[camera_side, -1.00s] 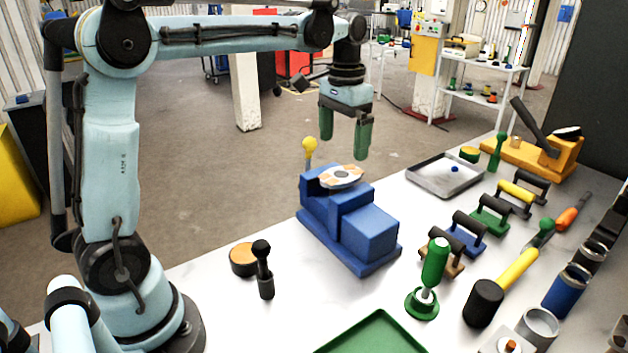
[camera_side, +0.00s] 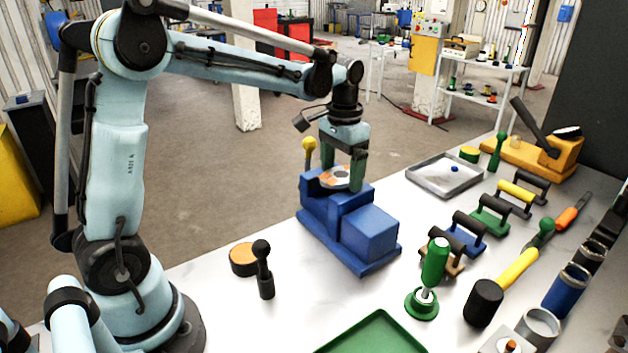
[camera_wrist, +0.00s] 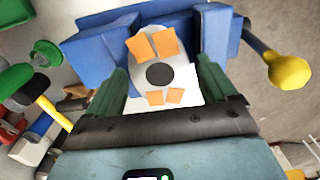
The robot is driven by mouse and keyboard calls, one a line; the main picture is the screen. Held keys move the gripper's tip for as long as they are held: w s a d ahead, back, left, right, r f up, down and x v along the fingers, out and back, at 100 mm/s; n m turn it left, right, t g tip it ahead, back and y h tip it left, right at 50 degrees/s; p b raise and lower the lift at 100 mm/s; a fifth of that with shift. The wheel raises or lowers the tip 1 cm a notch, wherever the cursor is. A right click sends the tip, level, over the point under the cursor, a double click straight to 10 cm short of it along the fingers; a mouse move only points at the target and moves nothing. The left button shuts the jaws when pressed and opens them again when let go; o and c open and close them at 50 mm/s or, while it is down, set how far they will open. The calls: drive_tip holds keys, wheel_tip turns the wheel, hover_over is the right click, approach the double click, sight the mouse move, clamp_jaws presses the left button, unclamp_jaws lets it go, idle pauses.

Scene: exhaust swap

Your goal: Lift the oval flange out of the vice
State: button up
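The oval flange (camera_side: 335,177) is a white plate with orange patches and a dark centre hole. It sits at the top of the blue vice (camera_side: 370,235), between its jaws. In the wrist view the flange (camera_wrist: 178,75) lies between my gripper's two green fingers, with the vice (camera_wrist: 95,62) behind it. My gripper (camera_side: 341,172) is lowered over the vice, fingers pointing down on either side of the flange. The fingers are apart; a gap seems to show beside the flange in the wrist view, and contact is not clear. The flange's lower edge is hidden in the vice.
The vice's yellow-knobbed handle (camera_side: 309,146) stands close to my gripper's left. A grey tray (camera_side: 445,175) with a small blue item lies to the right. Several handled blocks, a green-handled tool (camera_side: 434,262) and a mallet (camera_side: 485,300) fill the right side. A green tray (camera_side: 375,335) lies in front.

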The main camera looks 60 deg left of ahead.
sight(340, 174)
drive_tip(key=c, duration=1.2)
drive_tip(key=shift+a, duration=0.15)
drive_tip(key=shift+r, duration=0.2)
drive_tip(key=shift+r, duration=3.9)
